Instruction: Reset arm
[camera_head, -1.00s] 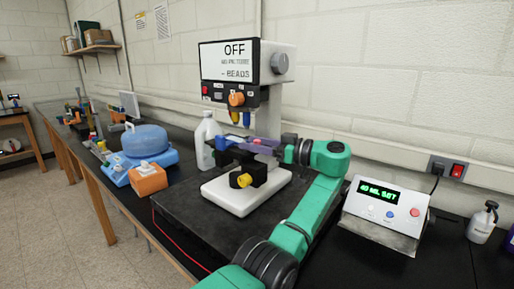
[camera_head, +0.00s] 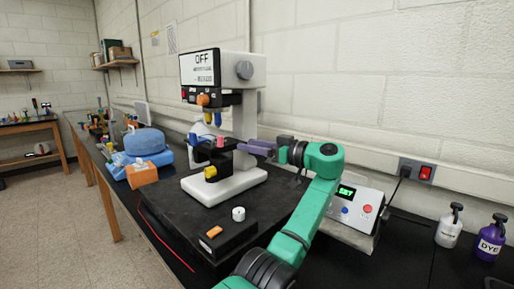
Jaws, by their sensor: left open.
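My green left arm comes up from the bottom middle of the head view. Its left gripper (camera_head: 247,148) points left, with purple fingers just right of the machine's stage. The jaws are open and I see nothing held between them. The white machine (camera_head: 250,85) has a display reading OFF. A small pink piece (camera_head: 220,141) stands on its black stage (camera_head: 212,155), left of the fingertips. Whether the fingers touch the machine's column I cannot tell. My right gripper is not in view.
A grey control box (camera_head: 358,205) with a green display stands behind my forearm. A white bottle (camera_head: 449,226) and a purple DYE bottle (camera_head: 490,238) stand at right. An orange box (camera_head: 142,174) sits at left. A black box with a white knob (camera_head: 238,214) is in front.

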